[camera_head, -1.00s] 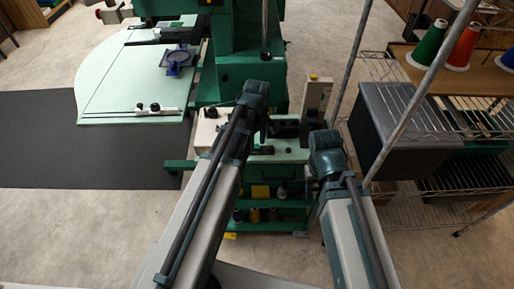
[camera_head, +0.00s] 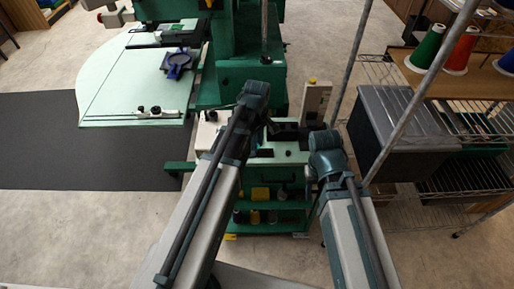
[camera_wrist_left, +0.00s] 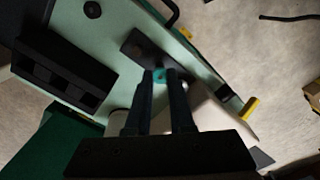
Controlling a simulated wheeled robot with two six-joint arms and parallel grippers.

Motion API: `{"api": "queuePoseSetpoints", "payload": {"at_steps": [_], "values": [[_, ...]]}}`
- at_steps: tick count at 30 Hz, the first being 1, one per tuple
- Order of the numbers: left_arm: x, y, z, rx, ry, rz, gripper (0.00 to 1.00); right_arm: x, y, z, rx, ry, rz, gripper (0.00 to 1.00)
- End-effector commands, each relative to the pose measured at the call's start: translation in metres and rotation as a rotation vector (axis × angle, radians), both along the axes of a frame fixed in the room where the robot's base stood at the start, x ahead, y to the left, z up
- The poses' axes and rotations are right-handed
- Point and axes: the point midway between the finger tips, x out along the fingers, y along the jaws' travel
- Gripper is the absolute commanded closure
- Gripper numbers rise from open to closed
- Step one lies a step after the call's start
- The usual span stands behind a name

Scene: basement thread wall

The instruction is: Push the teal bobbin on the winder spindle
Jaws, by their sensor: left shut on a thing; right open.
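The teal bobbin (camera_wrist_left: 160,75) is between the fingertips of my left gripper (camera_wrist_left: 160,80) in the left wrist view. The gripper is shut on it, and the fingers cover much of it. It is close to a dark plate (camera_wrist_left: 137,47) on the pale green cart top. I cannot tell whether it touches anything there, and I cannot make out the spindle. In the head view my left wrist covers the bobbin. My right arm ends over the right side of the cart; its jaws are hidden behind its wrist.
A black slotted block (camera_wrist_left: 62,77) and a pale housing (camera_wrist_left: 205,120) stand near the gripper. In the head view an upright pale block (camera_head: 316,104) stands at the cart's back right. A wire rack (camera_head: 470,125) stands close on the right, and the green machine (camera_head: 235,75) behind.

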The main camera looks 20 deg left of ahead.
Motion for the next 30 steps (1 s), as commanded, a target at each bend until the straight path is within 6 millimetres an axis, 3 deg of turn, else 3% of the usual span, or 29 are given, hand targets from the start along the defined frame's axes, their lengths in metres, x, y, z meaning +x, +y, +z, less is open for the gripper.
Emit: {"api": "queuePoseSetpoints", "payload": {"at_steps": [15,30], "values": [[0.0,0.0,0.021,0.0,0.0,0.0,1.0,0.0,0.0,0.021,0.0,0.0,0.0,0.5],[0.0,0.001,0.022,0.0,0.0,0.0,1.0,0.0,0.0,0.022,0.0,0.0,0.0,0.5]]}}
